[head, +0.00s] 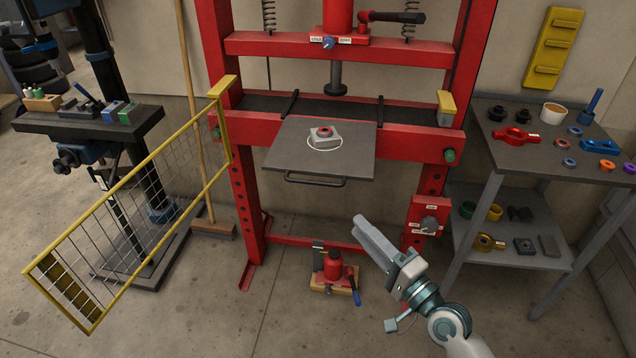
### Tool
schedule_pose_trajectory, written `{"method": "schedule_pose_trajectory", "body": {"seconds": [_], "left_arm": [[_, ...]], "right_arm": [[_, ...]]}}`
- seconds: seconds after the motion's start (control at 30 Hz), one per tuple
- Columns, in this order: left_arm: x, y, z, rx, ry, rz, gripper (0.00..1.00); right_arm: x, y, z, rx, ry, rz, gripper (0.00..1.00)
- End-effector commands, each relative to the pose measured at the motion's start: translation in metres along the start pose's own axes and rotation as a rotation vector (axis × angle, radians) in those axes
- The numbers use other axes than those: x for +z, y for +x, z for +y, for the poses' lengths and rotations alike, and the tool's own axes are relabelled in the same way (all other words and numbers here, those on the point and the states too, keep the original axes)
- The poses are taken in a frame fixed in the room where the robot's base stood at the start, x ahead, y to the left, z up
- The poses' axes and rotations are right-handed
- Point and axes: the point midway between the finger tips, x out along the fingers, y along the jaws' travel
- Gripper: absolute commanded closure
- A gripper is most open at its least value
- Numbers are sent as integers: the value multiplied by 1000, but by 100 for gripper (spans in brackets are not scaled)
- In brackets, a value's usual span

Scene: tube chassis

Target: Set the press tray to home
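The press tray (290,152) is a flat grey plate with a dark bar handle (314,181) on its front edge. It sticks out toward me from the red press frame (398,142), below the ram (336,80). A small light block with a red ring (323,134) sits on it. A red control box (423,228) with a dark knob and small labels is on the press's right leg. My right gripper (362,228) is in the air below and right of the tray, apart from it and left of the control box. Its finger gap is hidden by the viewing angle. My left gripper is out of view.
A yellow-framed mesh guard (140,205) stands swung out at the left of the press. A grey bench (540,155) with parts is at the right. The space before the tray handle is clear.

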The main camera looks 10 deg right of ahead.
Motion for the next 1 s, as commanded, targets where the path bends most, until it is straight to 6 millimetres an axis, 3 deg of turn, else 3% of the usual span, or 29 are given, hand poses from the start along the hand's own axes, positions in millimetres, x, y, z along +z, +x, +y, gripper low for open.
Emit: {"method": "schedule_pose_trajectory", "body": {"seconds": [0.27,1.0], "left_arm": [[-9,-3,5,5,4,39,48],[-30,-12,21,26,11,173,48]], "right_arm": [[0,28,-2,-2,1,1,73],[0,153,0,1,-1,0,73]]}}
